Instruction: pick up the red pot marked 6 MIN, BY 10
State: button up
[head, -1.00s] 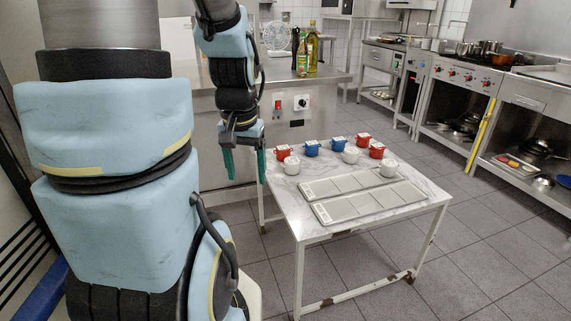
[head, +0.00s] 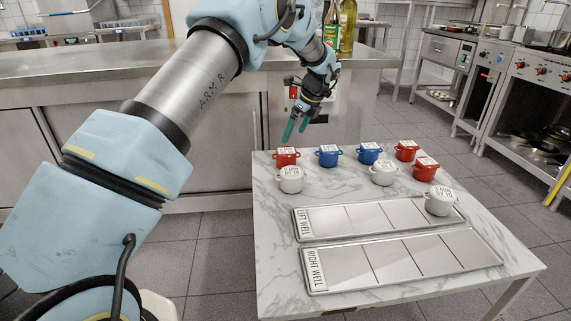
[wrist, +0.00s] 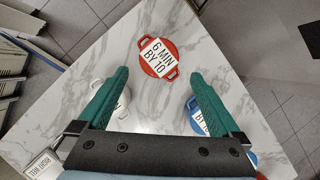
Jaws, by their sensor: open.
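The red pot marked 6 MIN, BY 10 (wrist: 158,58) sits on the marble-topped table in the wrist view, its white label facing up. It lies ahead of my fingertips, roughly centred between them. In the head view it appears to be the leftmost red pot (head: 286,157) at the table's back left corner. My gripper (head: 295,134) is open and empty, with green fingers pointing down, above and just behind that pot. A white pot (head: 290,180) stands in front of it and a blue pot (head: 328,156) to its right.
Two metal trays, LEFT WELL (head: 375,217) and RIGHT WELL (head: 400,260), lie in front. A steel counter (head: 110,70) with bottles runs behind.

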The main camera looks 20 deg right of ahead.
aim_at(287, 151)
jog(key=x, duration=1)
jog(key=shift+s, duration=0.15)
jog(key=c, duration=1.4)
